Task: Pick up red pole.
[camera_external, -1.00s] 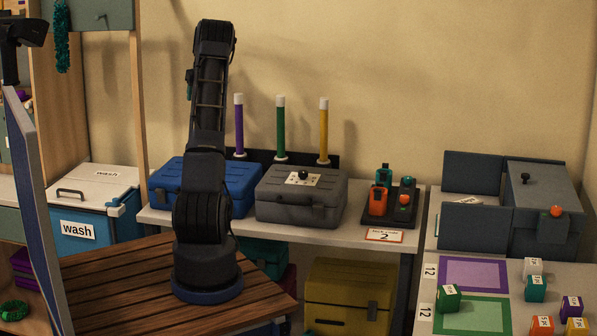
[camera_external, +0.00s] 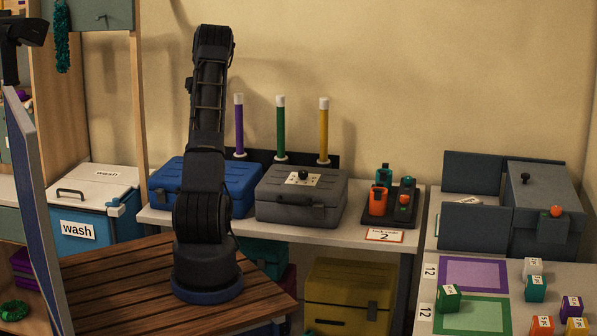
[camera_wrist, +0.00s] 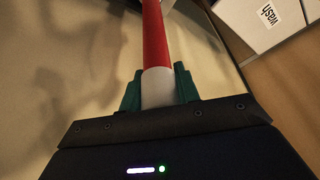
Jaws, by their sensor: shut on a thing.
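The red pole (camera_wrist: 155,40) shows in the wrist view, with a white end section (camera_wrist: 158,88) nearest to me. My gripper (camera_wrist: 159,85) is shut on this white end, with a green finger on each side of it. The pole runs up and out of the top of the wrist view, so its far end is hidden. In the external view my arm stands upright in front of the blue case, and neither the gripper nor the red pole can be made out there.
Purple (camera_external: 239,128), green (camera_external: 281,130) and yellow (camera_external: 324,132) poles stand upright in a rack behind the blue case (camera_external: 240,185) and grey case (camera_external: 300,198). A blue wash bin (camera_external: 85,232) is at left. Small labelled blocks lie on the right table.

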